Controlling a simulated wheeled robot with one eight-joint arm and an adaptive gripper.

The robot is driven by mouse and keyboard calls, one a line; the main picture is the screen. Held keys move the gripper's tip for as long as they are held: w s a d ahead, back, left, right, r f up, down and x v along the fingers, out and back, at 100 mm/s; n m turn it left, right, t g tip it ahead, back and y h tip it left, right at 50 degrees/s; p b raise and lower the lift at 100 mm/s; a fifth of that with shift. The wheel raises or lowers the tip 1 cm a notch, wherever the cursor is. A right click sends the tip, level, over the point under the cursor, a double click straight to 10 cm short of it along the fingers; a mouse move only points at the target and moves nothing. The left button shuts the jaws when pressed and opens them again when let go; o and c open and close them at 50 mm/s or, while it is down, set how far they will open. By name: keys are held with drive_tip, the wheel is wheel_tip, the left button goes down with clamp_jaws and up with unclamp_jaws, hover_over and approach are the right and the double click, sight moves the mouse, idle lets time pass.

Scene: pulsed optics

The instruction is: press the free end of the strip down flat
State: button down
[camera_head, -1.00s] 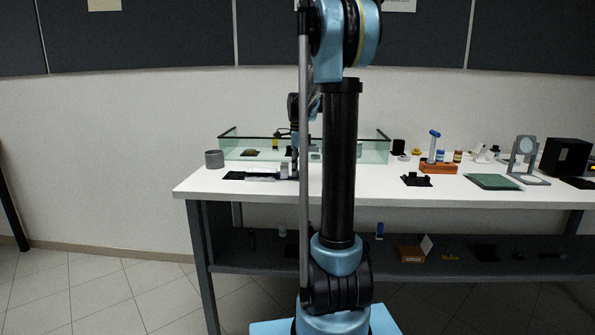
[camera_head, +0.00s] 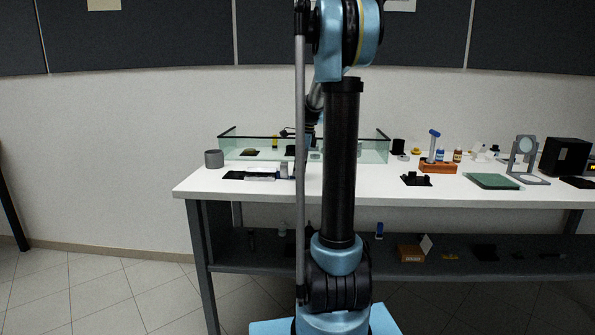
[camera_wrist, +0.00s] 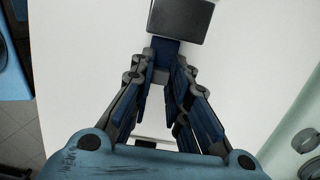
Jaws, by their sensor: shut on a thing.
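My gripper (camera_wrist: 163,62) is shut on a dark rectangular block (camera_wrist: 180,20) with a blue part between the fingertips, above a white surface in the wrist view. In the head view my gripper is mostly hidden behind my own arm. A pale strip-like piece (camera_head: 261,174) lies by a flat black plate (camera_head: 233,175) at the bench's left front. I cannot make out which end of it is free or whether it lies flat. A small light upright piece (camera_head: 284,171) stands at its right end.
To the right are a black fixture (camera_head: 416,180), an orange rack (camera_head: 438,168) and a green mat (camera_head: 492,181). White bench top (camera_head: 360,186) lies bare between.

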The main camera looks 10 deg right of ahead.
drive_tip(key=shift+d+f+y, duration=0.2)
drive_tip(key=shift+y, duration=0.4)
drive_tip(key=c, duration=1.5)
unclamp_jaws()
drive_tip(key=v, duration=1.1)
drive_tip(key=shift+s+r, duration=0.1)
drive_tip(key=shift+r, duration=0.3)
